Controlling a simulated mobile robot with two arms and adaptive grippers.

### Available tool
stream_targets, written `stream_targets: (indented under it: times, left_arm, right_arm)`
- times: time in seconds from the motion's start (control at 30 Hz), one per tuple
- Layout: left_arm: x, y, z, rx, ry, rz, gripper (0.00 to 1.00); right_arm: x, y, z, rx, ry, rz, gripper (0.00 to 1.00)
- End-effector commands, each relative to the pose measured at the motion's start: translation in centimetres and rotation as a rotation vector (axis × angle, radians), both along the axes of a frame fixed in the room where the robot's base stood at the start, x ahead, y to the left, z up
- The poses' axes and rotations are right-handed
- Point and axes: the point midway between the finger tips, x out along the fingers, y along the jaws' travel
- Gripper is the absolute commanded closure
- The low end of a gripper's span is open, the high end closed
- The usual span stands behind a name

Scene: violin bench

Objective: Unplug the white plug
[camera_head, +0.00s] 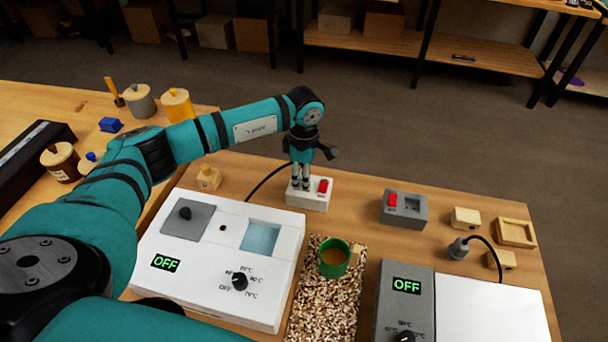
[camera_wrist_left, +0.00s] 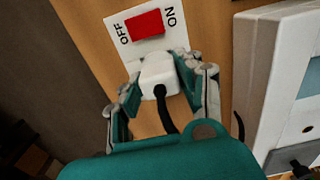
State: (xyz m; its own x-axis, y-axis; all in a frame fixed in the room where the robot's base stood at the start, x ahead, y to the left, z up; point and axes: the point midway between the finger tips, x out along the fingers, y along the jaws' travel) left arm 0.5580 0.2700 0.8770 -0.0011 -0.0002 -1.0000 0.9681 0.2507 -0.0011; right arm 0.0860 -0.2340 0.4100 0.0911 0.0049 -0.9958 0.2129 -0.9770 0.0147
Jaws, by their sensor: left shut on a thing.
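The white plug (camera_wrist_left: 158,72) is between the fingers of my left gripper (camera_wrist_left: 163,82) in the left wrist view, with a black cord running from it. The gripper is shut on it. In the head view my left gripper (camera_head: 300,184) points down over the left part of the white socket box (camera_head: 318,203), and its fingers hide the plug. The box has a red switch (camera_head: 323,186), which the left wrist view also shows (camera_wrist_left: 145,24) between OFF and ON labels. The plug covers the socket hole; I cannot tell how deep it sits. My right gripper is out of view.
A white heater unit (camera_head: 210,285) reading OFF stands in front of the box. A green cup (camera_head: 334,259) stands on a speckled mat (camera_head: 320,312). A grey socket box (camera_head: 404,208) and a grey plug (camera_head: 458,248) are at the right. Bare bench lies between the two boxes.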

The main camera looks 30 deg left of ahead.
Motion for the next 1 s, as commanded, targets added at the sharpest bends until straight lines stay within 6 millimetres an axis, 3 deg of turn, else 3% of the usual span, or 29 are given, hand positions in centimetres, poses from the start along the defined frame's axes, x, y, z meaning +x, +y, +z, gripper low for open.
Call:
stream_targets:
  times: [1.0]
  left_arm:
    - [0.06,0.02,1.04,0.001,-0.002,0.0,0.97]
  right_arm:
    - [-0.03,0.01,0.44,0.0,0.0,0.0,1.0]
